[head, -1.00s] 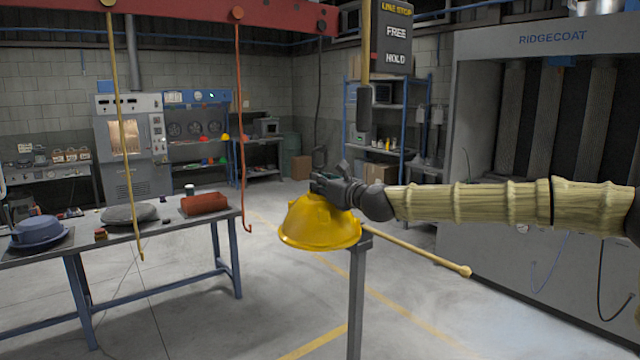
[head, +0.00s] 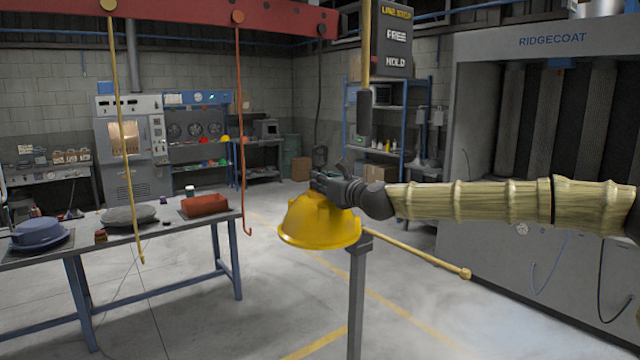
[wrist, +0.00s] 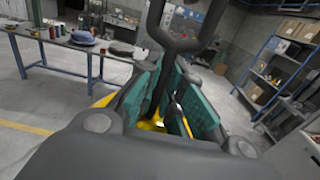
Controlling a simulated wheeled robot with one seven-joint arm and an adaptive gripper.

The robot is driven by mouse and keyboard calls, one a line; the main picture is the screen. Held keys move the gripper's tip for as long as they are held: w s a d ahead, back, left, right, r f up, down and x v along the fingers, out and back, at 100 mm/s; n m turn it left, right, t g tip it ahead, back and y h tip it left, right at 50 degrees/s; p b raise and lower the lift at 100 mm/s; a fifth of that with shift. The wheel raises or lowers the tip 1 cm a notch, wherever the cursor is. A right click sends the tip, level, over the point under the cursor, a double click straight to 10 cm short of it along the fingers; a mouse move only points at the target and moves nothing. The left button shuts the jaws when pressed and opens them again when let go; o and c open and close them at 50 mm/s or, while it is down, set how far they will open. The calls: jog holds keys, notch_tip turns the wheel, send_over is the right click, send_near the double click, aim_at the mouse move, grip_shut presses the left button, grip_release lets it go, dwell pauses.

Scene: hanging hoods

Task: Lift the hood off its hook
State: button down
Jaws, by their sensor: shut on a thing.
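The hood is a yellow dome (head: 318,226) in the head view, hanging open side down in mid-air beside a grey post. My gripper (head: 326,188) is at the top of the hood, coming in from the right. A dark hook (head: 320,156) on a black line from the red beam shows just above my gripper. In the wrist view, the teal pads of my gripper (wrist: 170,105) are closed around a dark upright piece, with yellow of the hood (wrist: 150,124) below. The fingers hide where the hook and hood meet, so I cannot tell whether they touch.
The grey post (head: 357,300) with a pale rod (head: 420,256) stands just right of the hood. A table (head: 150,240) with a blue hood (head: 40,232) is at left. Yellow and red (head: 240,130) hooked lines hang from the beam. A pendant (head: 365,110) hangs above my arm.

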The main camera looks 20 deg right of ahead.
jog(key=shift+r, duration=0.75)
jog(key=shift+r+p, duration=0.1)
jog(key=shift+p, duration=0.2)
jog(key=shift+s+d, duration=0.1)
jog(key=shift+s, duration=0.05)
jog(key=shift+s+d, duration=0.2)
jog(key=shift+s, duration=0.3)
jog(key=shift+s+d, duration=0.1)
jog(key=shift+s, duration=0.2)
jog(key=shift+s+d+b, duration=0.25)
jog(key=shift+s+b, duration=0.15)
jog(key=shift+s, duration=0.3)
